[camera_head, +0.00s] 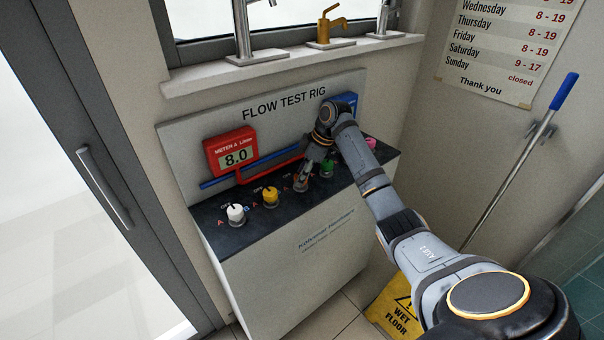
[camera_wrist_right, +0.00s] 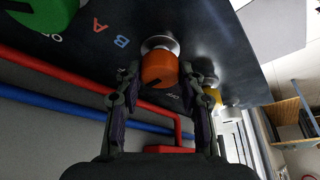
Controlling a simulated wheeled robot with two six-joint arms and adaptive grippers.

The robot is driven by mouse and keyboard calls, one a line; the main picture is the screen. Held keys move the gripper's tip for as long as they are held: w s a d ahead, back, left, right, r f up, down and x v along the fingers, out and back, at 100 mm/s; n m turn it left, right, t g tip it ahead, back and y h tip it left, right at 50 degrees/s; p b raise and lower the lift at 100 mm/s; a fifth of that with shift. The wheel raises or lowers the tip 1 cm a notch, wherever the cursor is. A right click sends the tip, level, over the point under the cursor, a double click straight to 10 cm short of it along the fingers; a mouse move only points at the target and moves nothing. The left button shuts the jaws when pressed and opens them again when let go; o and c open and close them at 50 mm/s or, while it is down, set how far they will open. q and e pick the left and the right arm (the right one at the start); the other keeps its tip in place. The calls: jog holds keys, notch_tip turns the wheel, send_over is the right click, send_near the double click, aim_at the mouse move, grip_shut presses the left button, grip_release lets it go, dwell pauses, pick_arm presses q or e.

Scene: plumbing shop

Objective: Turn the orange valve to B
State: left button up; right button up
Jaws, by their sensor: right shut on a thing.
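The orange valve (camera_wrist_right: 159,68) is a round knob on the dark top of the flow test rig. In the right wrist view it sits between the fingers of my right gripper (camera_wrist_right: 166,78), which is shut on it. A dark mark shows on the knob's face; I cannot tell which label it points at. The letters A and B (camera_wrist_right: 121,41) are printed on the panel beside the knob. In the head view my right gripper (camera_head: 303,178) hides most of the valve. My left gripper is not in view.
A green knob (camera_head: 327,167) is right of the orange valve; yellow (camera_head: 270,196) and white (camera_head: 236,214) knobs are left. A red meter (camera_head: 231,152) reads 8.0. Red and blue pipes run behind the knobs. A yellow wet-floor sign (camera_head: 394,308) stands below my right arm.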

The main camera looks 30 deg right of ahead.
jog(key=m+h+p, duration=0.1)
jog(key=m+p, duration=0.2)
jog(key=p, duration=0.2)
jog(key=m+t+h+p, duration=0.1)
jog(key=m+p, duration=0.2)
jog(key=p, duration=0.1)
jog(key=m+p, duration=0.3)
jog(key=p, duration=0.2)
jog(key=shift+s+a+r+h+p, duration=0.1)
jog(key=shift+a+r+h+p, duration=0.2)
jog(key=shift+h+p, duration=0.1)
jog(key=shift+f+m+t+h+p, duration=0.15)
jog(key=shift+m+h+p, duration=0.15)
jog(key=shift+m+p, duration=0.45)
jog(key=shift+f+m+t+h+p, duration=0.15)
jog(key=shift+m+h+p, duration=0.15)
jog(key=shift+m+p, duration=0.4)
jog(key=shift+d, duration=0.1)
jog(key=o, duration=1.2)
jog(key=shift+r, duration=0.25)
jog(key=v, duration=1.1)
jog(key=shift+r, duration=0.25)
